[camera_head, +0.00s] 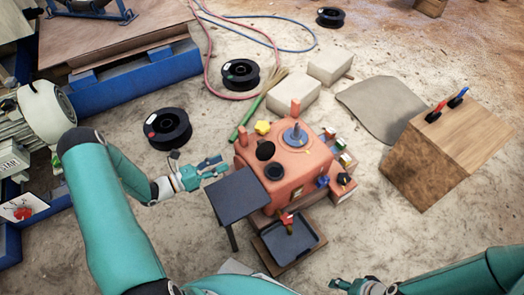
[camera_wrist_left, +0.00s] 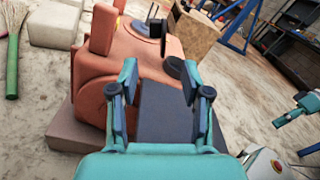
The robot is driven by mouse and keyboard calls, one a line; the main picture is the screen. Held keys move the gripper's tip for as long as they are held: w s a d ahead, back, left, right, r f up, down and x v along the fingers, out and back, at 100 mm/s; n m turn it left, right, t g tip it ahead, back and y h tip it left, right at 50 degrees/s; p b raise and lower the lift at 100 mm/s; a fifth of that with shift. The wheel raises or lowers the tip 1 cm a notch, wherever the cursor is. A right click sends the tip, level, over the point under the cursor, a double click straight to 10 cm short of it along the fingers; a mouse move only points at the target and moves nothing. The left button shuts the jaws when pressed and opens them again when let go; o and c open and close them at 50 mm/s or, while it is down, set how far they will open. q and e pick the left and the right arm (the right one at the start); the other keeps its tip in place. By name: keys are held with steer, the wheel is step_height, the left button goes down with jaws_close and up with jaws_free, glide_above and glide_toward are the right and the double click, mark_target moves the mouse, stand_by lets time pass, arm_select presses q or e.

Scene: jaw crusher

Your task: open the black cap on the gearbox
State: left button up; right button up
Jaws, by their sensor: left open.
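My left gripper (camera_head: 218,167) is open and empty, left of the gearbox and apart from both black parts. In the left wrist view its spread fingers (camera_wrist_left: 158,82) face the dark plate, with the gearbox (camera_wrist_left: 92,100) behind and to the left. My right gripper (camera_head: 355,286) is at the bottom edge, far from the gearbox; its jaws are unclear.
A dark flat stand (camera_head: 240,193) is close in front of my left gripper. A black tray (camera_head: 289,242) lies below the gearbox. A yellow knob (camera_head: 262,127) and a blue disc (camera_head: 295,137) top the gearbox. A wooden block (camera_head: 446,148) stands at right.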

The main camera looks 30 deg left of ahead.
mark_target(261, 141)
arm_select(q)
steer(key=shift+t, duration=0.3)
steer(key=b+x, duration=0.1)
steer(key=x, duration=0.4)
steer(key=b+x, duration=0.1)
steer(key=x, duration=0.5)
steer(key=b+x, duration=0.2)
steer(key=x, duration=0.3)
steer(key=shift+w+a+f, duration=0.15)
steer(key=shift+w+a, duration=0.05)
steer(key=shift+w, duration=0.2)
steer(key=shift+a, duration=0.15)
jaws_close()
